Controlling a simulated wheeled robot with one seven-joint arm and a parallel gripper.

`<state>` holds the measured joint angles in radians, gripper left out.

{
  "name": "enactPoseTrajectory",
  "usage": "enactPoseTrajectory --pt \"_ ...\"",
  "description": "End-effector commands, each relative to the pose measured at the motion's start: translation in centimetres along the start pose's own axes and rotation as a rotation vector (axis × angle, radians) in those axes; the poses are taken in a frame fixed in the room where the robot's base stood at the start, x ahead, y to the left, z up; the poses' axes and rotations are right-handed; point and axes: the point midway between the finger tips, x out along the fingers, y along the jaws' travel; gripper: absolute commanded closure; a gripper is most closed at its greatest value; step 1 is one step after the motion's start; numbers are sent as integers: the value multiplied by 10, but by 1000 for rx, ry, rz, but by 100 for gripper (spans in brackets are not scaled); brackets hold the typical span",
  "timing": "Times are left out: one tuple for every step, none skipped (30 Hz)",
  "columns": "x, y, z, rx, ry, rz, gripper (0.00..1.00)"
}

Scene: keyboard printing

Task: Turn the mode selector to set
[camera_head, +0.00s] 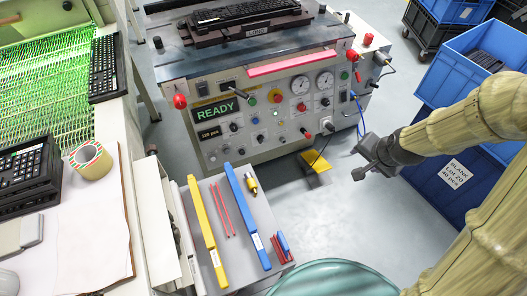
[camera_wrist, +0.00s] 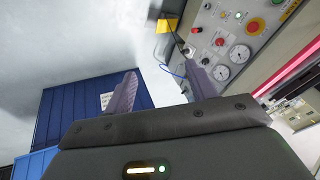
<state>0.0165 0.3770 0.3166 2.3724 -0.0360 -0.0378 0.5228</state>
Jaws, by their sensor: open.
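The machine's control panel (camera_head: 265,110) stands at the top centre in the head view. The display (camera_head: 219,108) reads READY in green. My gripper (camera_head: 360,160) is in the air to the right of the panel, well apart from it. In the wrist view the two fingers of my gripper (camera_wrist: 160,85) are spread with nothing between them. Part of the panel (camera_wrist: 228,45) shows beyond them, tilted.
Blue crates (camera_head: 484,55) stand at the right, one labelled BLANK. A side table (camera_head: 215,255) with yellow and blue bars is in front of the machine. Red knobs (camera_head: 180,101) stick out at the panel's corners. A blue cable (camera_head: 359,118) hangs at its right side.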

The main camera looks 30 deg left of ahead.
Motion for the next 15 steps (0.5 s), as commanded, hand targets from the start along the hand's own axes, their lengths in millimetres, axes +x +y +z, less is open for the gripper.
enactPoseTrajectory --pt "34 -2 9 25 -2 -27 44" --pt "45 -7 11 41 -1 -45 44" --pt "60 -12 15 64 0 -67 44" --pt "71 -16 17 81 0 -85 44" --pt "82 -20 20 100 0 -102 44" --pt "97 -26 24 125 -2 -126 44" --pt "108 -30 26 144 -3 -144 44" --pt "118 -35 29 163 -5 -163 44" --pt "132 -40 33 190 -8 -188 44" --pt "142 -45 36 211 -11 -207 44" --pt "153 -49 39 233 -14 -225 44" --pt "166 -55 43 261 -18 -252 44" --pt "176 -59 46 284 -23 -270 44" --pt "186 -63 49 308 -27 -290 44" --pt "199 -69 53 339 -34 -315 44"
